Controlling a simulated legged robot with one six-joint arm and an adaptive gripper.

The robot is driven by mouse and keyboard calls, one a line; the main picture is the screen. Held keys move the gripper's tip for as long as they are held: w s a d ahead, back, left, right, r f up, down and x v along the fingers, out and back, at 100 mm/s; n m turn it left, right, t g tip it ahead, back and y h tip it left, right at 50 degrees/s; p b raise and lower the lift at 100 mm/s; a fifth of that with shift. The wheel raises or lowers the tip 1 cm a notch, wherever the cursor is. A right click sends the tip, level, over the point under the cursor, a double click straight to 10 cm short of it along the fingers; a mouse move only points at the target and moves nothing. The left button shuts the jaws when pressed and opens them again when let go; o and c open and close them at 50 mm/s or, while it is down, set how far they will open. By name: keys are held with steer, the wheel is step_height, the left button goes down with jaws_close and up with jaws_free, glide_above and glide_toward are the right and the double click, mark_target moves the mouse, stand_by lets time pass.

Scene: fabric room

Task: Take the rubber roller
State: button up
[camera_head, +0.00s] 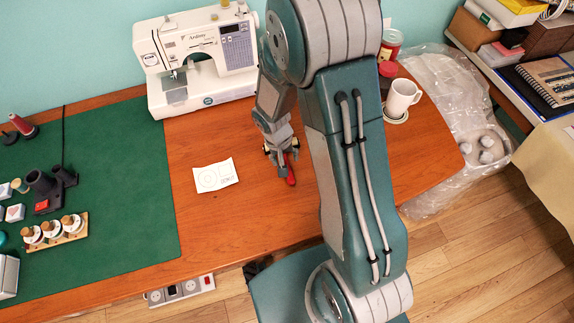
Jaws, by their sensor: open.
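A small object with a red handle (291,172) lies on the wooden table, directly under and beside my gripper (279,152). It looks like the rubber roller, but its other end is hidden by the gripper, so I cannot be sure. My gripper points down just above the table and is open, with its fingers around or close over the object. Whether they touch it I cannot tell. My arm covers the table to the right of it.
A white sewing machine (197,52) stands behind. A paper note (215,175) lies left of the gripper. A green mat (125,170) holds spools and several small items. A white mug (401,98) and red-lidded jars (391,43) stand right, behind my arm.

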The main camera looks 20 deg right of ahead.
steer(key=shift+d+f, duration=0.1)
steer(key=shift+f, duration=1.15)
jaws_close()
steer(key=shift+r, duration=0.5)
step_height(320, 180, up, 2)
steer(key=shift+r, duration=0.2)
steer(key=s+a+r, duration=0.5)
steer(key=s+r, duration=0.4)
steer(key=s, duration=0.4)
steer(key=shift+r, duration=0.35)
